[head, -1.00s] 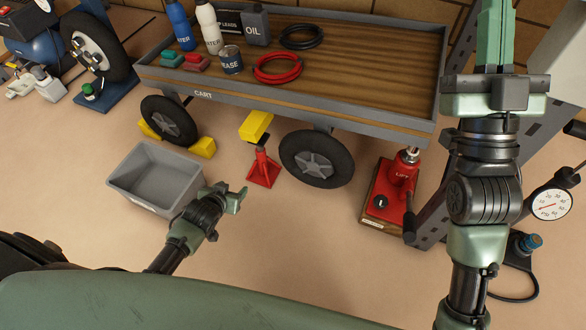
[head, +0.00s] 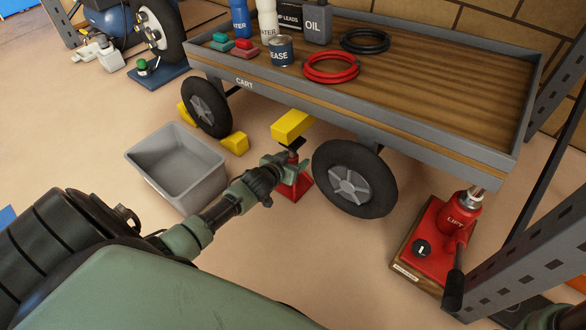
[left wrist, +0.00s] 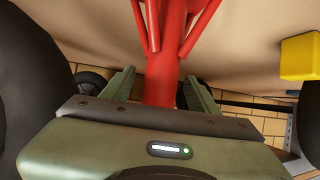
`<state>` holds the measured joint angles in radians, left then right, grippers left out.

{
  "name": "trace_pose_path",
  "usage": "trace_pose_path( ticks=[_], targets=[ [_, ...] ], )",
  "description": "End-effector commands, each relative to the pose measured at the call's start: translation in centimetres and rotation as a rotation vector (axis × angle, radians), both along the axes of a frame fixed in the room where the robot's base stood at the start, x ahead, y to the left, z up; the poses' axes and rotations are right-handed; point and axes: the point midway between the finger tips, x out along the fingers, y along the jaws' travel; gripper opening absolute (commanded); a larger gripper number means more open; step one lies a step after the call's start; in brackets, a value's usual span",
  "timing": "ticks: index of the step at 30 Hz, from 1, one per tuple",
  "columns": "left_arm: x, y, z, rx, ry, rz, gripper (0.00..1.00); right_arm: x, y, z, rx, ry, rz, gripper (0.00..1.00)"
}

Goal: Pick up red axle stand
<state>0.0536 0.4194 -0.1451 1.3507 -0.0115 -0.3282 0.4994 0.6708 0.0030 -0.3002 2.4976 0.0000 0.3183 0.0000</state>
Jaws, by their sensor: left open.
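The red axle stand (head: 292,188) stands upright on the floor under the cart's front edge, left of the cart's near wheel. My left gripper (head: 279,164) is at the stand and hides part of its upper body. In the left wrist view, the stand's red column (left wrist: 160,82) is between the two open fingers of my left gripper (left wrist: 160,92). The jaws are apart, with a finger on either side; whether either touches is unclear.
A grey bin (head: 180,170) stands left. A red jack (head: 430,240) stands further right.

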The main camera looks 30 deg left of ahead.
Motion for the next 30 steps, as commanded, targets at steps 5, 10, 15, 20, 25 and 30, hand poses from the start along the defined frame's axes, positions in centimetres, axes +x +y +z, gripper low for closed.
trace_pose_path(
  ticks=[5, 10, 15, 20, 25, 30],
  targets=[
    [1.8, 0.2, -1.4, 0.001, -0.001, 0.0, 0.6, -0.6, 0.0, -1.8, -0.001, -0.015, -0.001, 0.0],
    [2.2, 0.3, -1.3, 0.0, 0.001, 0.001, 0.6, -0.6, 0.0, -1.8, -0.002, -0.015, -0.001, 0.0],
    [2.1, 0.3, -1.3, 0.0, 0.001, 0.001, 0.54, -0.6, 0.0, -1.7, -0.002, -0.015, -0.001, 0.0],
    [2.1, 0.2, -1.3, 0.0, 0.001, 0.001, 0.1, -0.6, 0.1, -1.7, -0.002, -0.015, -0.001, 0.0],
    [2.1, 0.2, -1.3, -0.001, 0.001, 0.001, 0.0, -0.6, 0.1, -1.7, -0.001, -0.016, -0.001, 0.0],
    [2.1, 0.2, -1.3, -0.001, 0.001, 0.001, 0.0, -0.6, 0.1, -1.7, -0.001, -0.016, -0.001, 0.0]
  ],
)
